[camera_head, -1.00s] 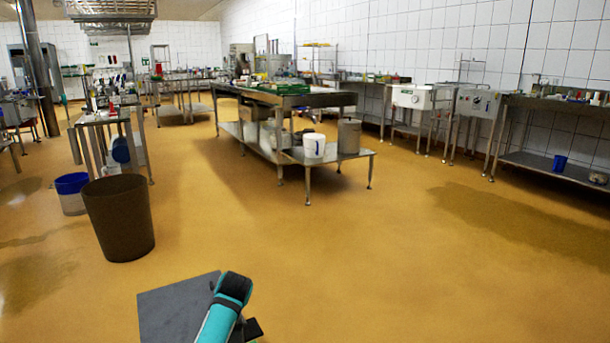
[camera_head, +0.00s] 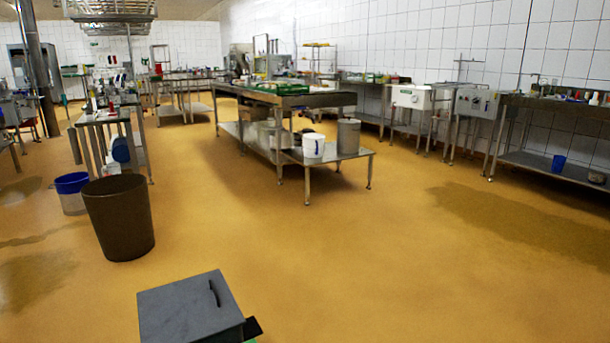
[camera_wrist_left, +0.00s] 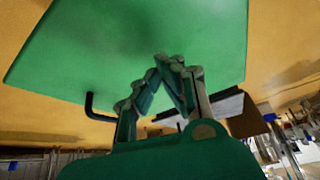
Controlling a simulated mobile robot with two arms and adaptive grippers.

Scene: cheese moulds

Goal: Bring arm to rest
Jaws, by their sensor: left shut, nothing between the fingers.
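My left gripper (camera_wrist_left: 163,64) shows in the left wrist view. Its two fingers come together at the tips and hold nothing. Behind the fingers is a large flat green panel with a dark bent handle at its lower left; I cannot tell whether the fingertips touch it. No arm or gripper of mine shows in the head view. My right gripper is in neither view.
A brown bin (camera_head: 118,218) and a blue-rimmed bucket (camera_head: 72,193) stand on the left floor. A steel table (camera_head: 290,98) with a white bucket (camera_head: 313,146) on its lower shelf stands mid-room. Benches line the right wall. The floor at the front right is clear.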

